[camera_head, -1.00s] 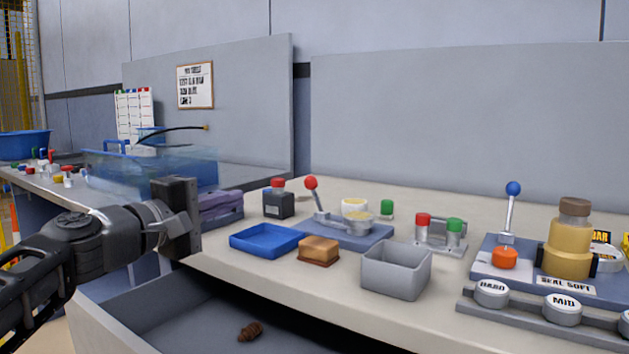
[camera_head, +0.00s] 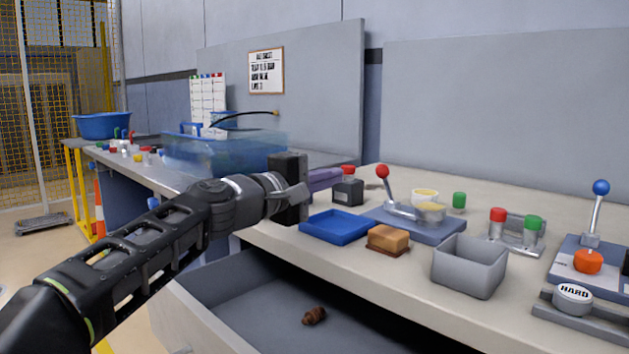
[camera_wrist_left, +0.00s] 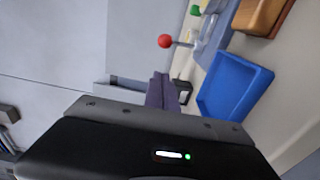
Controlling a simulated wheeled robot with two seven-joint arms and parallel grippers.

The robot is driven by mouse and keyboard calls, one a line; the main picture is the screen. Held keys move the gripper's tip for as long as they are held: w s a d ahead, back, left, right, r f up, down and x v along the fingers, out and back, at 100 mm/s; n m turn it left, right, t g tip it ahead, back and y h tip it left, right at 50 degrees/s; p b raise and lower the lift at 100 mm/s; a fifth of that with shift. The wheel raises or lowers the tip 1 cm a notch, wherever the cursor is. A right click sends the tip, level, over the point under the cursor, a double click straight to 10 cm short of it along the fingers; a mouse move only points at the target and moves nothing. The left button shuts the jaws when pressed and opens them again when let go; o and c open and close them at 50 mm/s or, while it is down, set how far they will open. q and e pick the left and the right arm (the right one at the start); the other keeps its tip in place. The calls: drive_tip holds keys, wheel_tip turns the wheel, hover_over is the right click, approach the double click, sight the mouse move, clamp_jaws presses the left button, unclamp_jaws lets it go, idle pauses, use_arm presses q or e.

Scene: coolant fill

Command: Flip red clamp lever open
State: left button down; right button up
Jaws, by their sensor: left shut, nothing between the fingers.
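The red-knobbed lever (camera_head: 383,173) stands tilted up from a blue-grey clamp plate (camera_head: 440,228) on the bench; a pale yellow-topped round part (camera_head: 430,211) sits at its foot. The red knob (camera_wrist_left: 165,41) also shows in the left wrist view, at the upper middle. My left gripper (camera_head: 303,196) is shut and empty, to the left of the lever and apart from it, near the blue tray's left side. My right gripper is not in view.
A blue tray (camera_head: 338,238), a brown-tan block (camera_head: 388,238) and a grey bin (camera_head: 468,267) stand along the bench front. A red-capped dark jar (camera_head: 348,190) is behind the tray. An open drawer (camera_head: 265,300) holds a brown lump (camera_head: 314,316).

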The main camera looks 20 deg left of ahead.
sight(387, 184)
use_arm(q)
drive_tip(key=w+d, duration=0.4)
drive_tip(key=shift+w+d+p, duration=0.25)
drive_tip(key=shift+d+p, duration=0.15)
drive_tip(key=shift+p, duration=0.05)
drive_tip(key=shift+r, duration=0.1)
